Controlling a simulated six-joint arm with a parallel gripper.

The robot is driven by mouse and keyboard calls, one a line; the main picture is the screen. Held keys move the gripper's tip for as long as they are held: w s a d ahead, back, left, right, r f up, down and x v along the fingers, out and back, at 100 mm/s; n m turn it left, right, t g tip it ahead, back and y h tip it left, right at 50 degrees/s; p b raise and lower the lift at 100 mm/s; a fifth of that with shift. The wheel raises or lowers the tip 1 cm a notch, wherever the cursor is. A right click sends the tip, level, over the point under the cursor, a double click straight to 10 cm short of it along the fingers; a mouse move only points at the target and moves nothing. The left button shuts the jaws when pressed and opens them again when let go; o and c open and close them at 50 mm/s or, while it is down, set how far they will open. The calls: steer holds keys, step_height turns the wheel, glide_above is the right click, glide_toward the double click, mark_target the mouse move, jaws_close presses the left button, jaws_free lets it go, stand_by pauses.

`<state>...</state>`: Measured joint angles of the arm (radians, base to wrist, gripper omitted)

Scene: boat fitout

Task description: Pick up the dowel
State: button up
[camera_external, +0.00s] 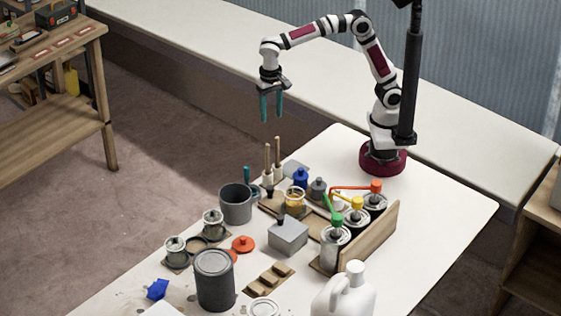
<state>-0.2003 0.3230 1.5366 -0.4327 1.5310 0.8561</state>
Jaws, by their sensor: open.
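My gripper (271,117) hangs from my arm with its two teal fingers pointing down. The fingers are apart with nothing between them. Two thin, pale wooden rods stand upright below it: a left rod (267,158) and a slightly taller right rod (277,152). Their lower ends are in or near dark and white pieces on the wooden rack. Either could be the dowel or a brush handle; I cannot tell which. The fingertips are above the rod tops and apart from them.
A grey cup (236,204) with a teal-handled tool by it stands left of the rods. A grey block (288,236), dark can (214,281) and white jug (345,294) crowd the table's front.

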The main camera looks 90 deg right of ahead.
mark_target(267, 156)
steer(key=shift+m, duration=0.3)
steer(key=f, duration=0.5)
steer(key=w+f, duration=0.1)
steer(key=f, duration=0.5)
steer(key=a+f, duration=0.1)
steer(key=f, duration=0.4)
steer(key=shift+w+f, duration=0.2)
steer(key=shift+f, duration=0.1)
jaws_close()
